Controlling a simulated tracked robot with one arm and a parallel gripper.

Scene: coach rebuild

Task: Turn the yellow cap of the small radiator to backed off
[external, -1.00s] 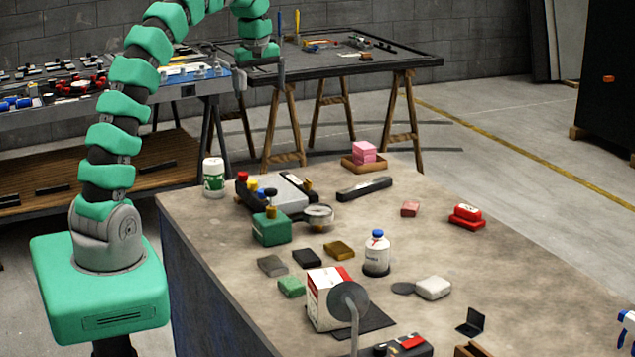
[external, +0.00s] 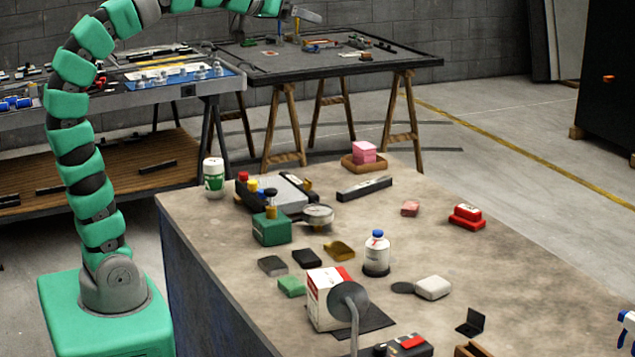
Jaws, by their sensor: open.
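A yellow cap (external: 252,185) stands at the left edge of a low grey and black unit (external: 285,192), which I take to be the small radiator, on the far left part of the bench. A red cap (external: 242,177) is just behind it and a dark knob (external: 271,194) in front. The cap's exact turn is too small to read. My gripper (external: 305,15) is at the top edge of the picture, high above and apart from the unit. It points to the right, open and empty, partly cut off by the frame.
A green box (external: 271,229) and a round gauge (external: 318,214) stand close in front of the unit. A white and green tub (external: 214,178) is to its left, a dark bar (external: 364,188) to its right. The bench (external: 460,270) has free room at right.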

